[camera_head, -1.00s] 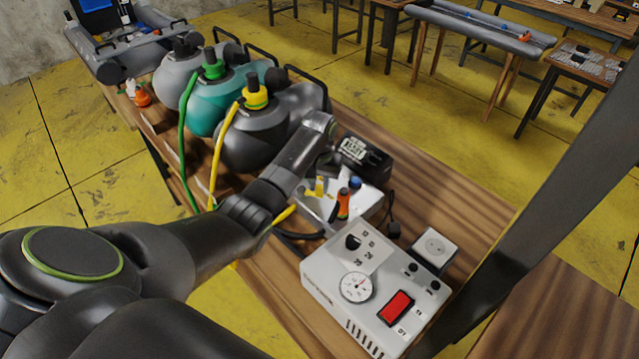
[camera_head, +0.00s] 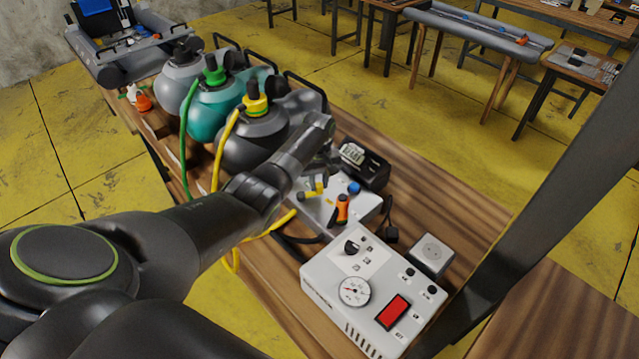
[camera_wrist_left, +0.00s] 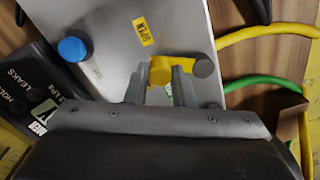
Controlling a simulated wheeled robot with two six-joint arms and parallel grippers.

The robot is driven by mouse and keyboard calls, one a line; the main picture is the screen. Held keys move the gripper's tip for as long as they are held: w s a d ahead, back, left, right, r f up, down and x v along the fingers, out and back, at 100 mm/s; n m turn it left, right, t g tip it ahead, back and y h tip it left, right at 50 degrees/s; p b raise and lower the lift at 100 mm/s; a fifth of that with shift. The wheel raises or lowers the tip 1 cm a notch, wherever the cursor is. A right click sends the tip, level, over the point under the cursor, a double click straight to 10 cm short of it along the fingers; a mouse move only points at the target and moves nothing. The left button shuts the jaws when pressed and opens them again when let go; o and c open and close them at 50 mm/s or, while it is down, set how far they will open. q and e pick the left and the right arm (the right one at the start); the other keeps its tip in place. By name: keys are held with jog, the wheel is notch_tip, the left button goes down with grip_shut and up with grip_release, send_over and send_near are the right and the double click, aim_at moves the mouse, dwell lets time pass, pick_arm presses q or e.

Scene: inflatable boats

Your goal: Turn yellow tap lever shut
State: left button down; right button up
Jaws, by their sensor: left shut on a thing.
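The yellow tap lever (camera_wrist_left: 160,70) sits on a pale grey manifold box (camera_wrist_left: 120,20). In the wrist view my left gripper (camera_wrist_left: 162,82) has a finger on each side of the lever and is shut on it. The lever's other end runs right to a dark round cap. A yellow "OPEN" label (camera_wrist_left: 142,32) lies on the box a little away from it. In the head view the lever (camera_head: 319,185) shows just below my left wrist, which hides much of the fingers. My right gripper is not in view.
A blue knob (camera_head: 354,188) and an orange tap (camera_head: 342,208) stand on the same box. A dark gauge box (camera_head: 364,165) is close beside it. A white pump unit (camera_head: 365,290) stands in front.

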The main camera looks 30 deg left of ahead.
pick_arm(q)
jog(key=n, duration=0.1)
jog(key=w+a+n, duration=0.1)
jog(key=shift+r+n, duration=0.1)
jog(key=shift+n, duration=0.2)
jog(key=shift+w+a+n, duration=0.15)
jog(key=shift+a+n, duration=0.15)
jog(key=shift+n, duration=0.4)
jog(key=shift+w+a+n, duration=0.1)
jog(key=shift+a+n, duration=0.15)
jog(key=shift+n, duration=0.45)
jog(key=c, duration=1.2)
grip_release()
jog(key=shift+c, duration=0.2)
